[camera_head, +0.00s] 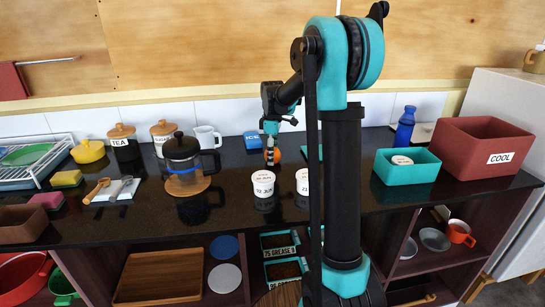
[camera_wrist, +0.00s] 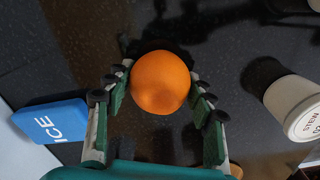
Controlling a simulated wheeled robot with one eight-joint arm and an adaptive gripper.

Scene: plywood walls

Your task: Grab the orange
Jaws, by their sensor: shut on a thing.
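The orange (camera_wrist: 160,82) sits between the two fingers of my gripper (camera_wrist: 158,100) in the wrist view, with a finger against each side of it. In the head view my gripper (camera_head: 271,147) points down over the dark counter towards its back edge, and part of the orange (camera_head: 276,155) shows at the fingertips. Part of the orange is hidden there by my gripper. I cannot tell whether the orange touches the counter.
A blue ICE block (camera_head: 253,140) lies just left of my gripper. White lidded tubs (camera_head: 263,185) stand in front of it. A glass coffee press (camera_head: 184,160) stands to the left. A teal bin (camera_head: 407,172) and a red COOL bin (camera_head: 480,146) are on the right.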

